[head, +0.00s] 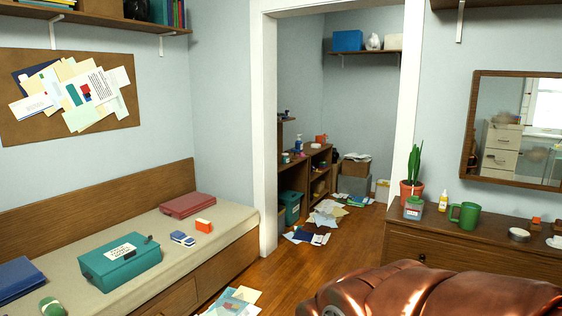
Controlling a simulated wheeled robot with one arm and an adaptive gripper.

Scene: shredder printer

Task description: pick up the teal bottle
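I cannot make out a bottle that is clearly teal. On the brown dresser (475,240) at the right stands a small squat container (414,208) with a greenish-teal body, in front of a potted plant (412,180). To its right are a small yellow bottle (443,203) and a green mug (465,215). A small bluish bottle (298,145) stands on the low shelf unit in the far alcove. My gripper is not in view; a copper-coloured rounded part, which seems to be mine, fills the bottom right.
A bench bed (165,235) at the left holds a teal box (120,262), a red case (187,205) and small items. Papers (325,213) litter the alcove floor, and more papers (233,301) lie by the bed. Bare wooden floor (335,257) lies between bed and dresser.

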